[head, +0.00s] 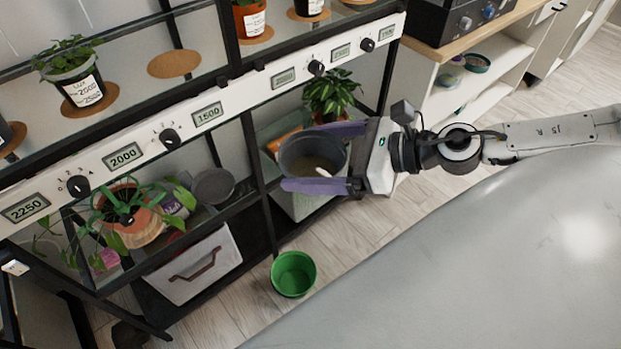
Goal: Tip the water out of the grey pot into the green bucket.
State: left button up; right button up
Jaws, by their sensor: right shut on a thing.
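My right gripper (300,158) comes in from the right with its two purple fingers on either side of the grey pot (287,160), shut on it. The pot is held in front of the shelf unit, with its mouth towards the camera. A brownish bottom and a small pale patch show inside; I cannot tell how much water is in it. The pot looks about upright. The green bucket (293,273) stands open on the floor, below and slightly left of the pot in the picture, apart from it. It looks empty. My left gripper is not in view.
A black-framed plant shelf with dials and number displays (208,113) fills the left. A potted plant (330,92) is right behind the grey pot. A pale bin (195,265) sits on the low shelf. The wooden floor (245,310) around the bucket is clear.

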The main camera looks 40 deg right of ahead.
jog(key=a+r+n, duration=0.1)
jog(key=s+a+r+g+y, duration=0.1)
jog(key=a+r+n+y, duration=0.1)
jog(key=r, duration=0.1)
jog(key=shift+s+a+r+n+g, duration=0.1)
jog(key=shift+s+a+n+g, duration=0.05)
jog(key=shift+s+n+g, duration=0.2)
jog(key=shift+s+a+r+n+g+y, duration=0.15)
jog(key=shift+s+r+g, duration=0.05)
jog(key=shift+r+g, duration=0.1)
jog(key=shift+s+a+r+n+g+y, duration=0.1)
jog(key=shift+s+a+r+g+y, duration=0.05)
jog(key=shift+r, duration=0.15)
jog(key=shift+s+d+r, duration=0.1)
jog(key=shift+s+r, duration=0.15)
jog(key=shift+r, duration=0.1)
jog(key=shift+y, duration=0.3)
